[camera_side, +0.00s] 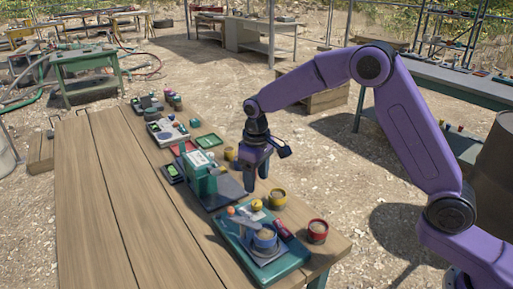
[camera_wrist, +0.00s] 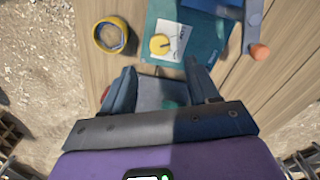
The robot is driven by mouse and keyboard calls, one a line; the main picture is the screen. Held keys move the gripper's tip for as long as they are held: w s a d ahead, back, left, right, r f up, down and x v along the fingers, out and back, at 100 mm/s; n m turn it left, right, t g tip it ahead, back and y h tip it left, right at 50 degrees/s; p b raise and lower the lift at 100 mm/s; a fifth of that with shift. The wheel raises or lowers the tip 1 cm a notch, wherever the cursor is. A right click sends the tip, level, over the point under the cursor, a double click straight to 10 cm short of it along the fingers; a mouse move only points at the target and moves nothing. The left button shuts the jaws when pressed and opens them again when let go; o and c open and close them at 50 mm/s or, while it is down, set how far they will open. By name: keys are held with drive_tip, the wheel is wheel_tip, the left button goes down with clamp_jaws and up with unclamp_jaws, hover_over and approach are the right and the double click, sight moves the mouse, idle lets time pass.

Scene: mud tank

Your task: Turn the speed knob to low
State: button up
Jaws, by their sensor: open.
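A round yellow knob (camera_side: 257,205) sits on a white label card on a teal base (camera_side: 290,267). In the wrist view the yellow knob (camera_wrist: 159,44) shows from above, with a dark pointer line and small print on the card beside it. The print is too small to read. My gripper (camera_side: 256,183) points down, just behind the knob in the side view. In the wrist view my gripper (camera_wrist: 162,86) has its two fingers apart with nothing held between them, and the knob lies beyond the fingertips.
A yellow-rimmed cup (camera_side: 277,199) and a red cup (camera_side: 317,231) stand close by. A green machine (camera_side: 200,176) is behind. The table's left side (camera_side: 105,220) is clear.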

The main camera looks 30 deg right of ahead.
wheel_tip(320, 180, up, 10)
drive_tip(key=shift+f, duration=0.15)
idle(0.5)
drive_tip(key=s+d+f+n, duration=0.1)
drive_tip(key=s+d+n, duration=0.1)
drive_tip(key=s, duration=1)
drive_tip(key=s+d+f+n, duration=0.1)
drive_tip(key=s+d+n, duration=0.2)
drive_tip(key=s, duration=0.9)
drive_tip(key=s+d+f+n, duration=0.1)
drive_tip(key=s+d+n, duration=0.2)
drive_tip(key=s, duration=0.9)
drive_tip(key=d, duration=0.3)
drive_tip(key=shift+s+f, duration=0.2)
drive_tip(key=shift+s, duration=0.15)
